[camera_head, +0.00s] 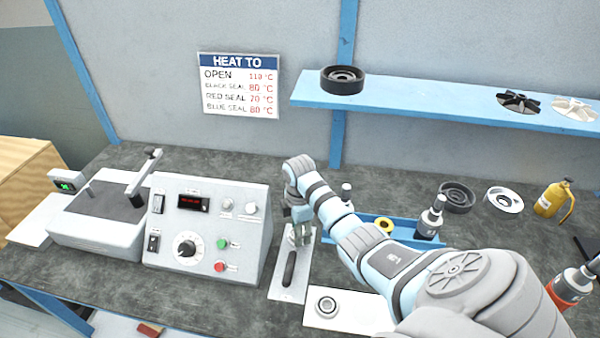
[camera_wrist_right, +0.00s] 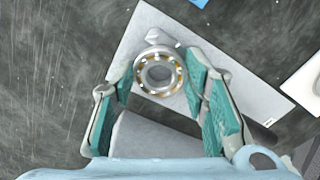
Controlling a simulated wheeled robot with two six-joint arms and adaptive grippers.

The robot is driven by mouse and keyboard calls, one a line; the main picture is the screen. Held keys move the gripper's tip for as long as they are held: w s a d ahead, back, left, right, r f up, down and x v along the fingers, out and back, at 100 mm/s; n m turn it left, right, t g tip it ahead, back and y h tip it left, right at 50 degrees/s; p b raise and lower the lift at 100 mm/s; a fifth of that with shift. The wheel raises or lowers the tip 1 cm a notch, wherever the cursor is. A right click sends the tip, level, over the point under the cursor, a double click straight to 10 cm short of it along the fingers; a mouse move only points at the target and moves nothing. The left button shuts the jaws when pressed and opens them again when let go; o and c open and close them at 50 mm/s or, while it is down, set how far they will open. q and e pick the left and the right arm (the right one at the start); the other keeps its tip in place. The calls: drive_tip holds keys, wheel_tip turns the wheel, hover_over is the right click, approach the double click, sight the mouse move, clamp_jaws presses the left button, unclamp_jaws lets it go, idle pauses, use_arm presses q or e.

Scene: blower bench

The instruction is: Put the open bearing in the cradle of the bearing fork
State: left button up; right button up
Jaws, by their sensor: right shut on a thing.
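My right gripper (camera_head: 301,232) points down over the far end of a pale plate (camera_head: 282,291) bearing a black handle (camera_head: 289,268). In the right wrist view its teal-padded fingers (camera_wrist_right: 160,78) are shut on the open bearing (camera_wrist_right: 160,73), a steel ring with visible balls. The pale plate (camera_wrist_right: 138,38) lies below the bearing. Small white parts (camera_wrist_right: 152,35) show just beyond the ring; I take them for part of the bearing fork. The gripper hides the cradle in the head view, and I cannot tell whether the bearing touches it. My left gripper is not in view.
A control box (camera_head: 207,231) stands left of the gripper. A white plate with a round part (camera_head: 326,305) lies close on the right. A shelf (camera_head: 430,106) hangs above.

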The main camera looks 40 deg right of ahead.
drive_tip(key=shift+s+a, duration=0.1)
drive_tip(key=shift+f, duration=0.15)
drive_tip(key=o, duration=1.2)
drive_tip(key=shift+o, duration=0.2)
wheel_tip(320, 180, up, 12)
drive_tip(key=p, duration=0.3)
drive_tip(key=shift+r, duration=0.2)
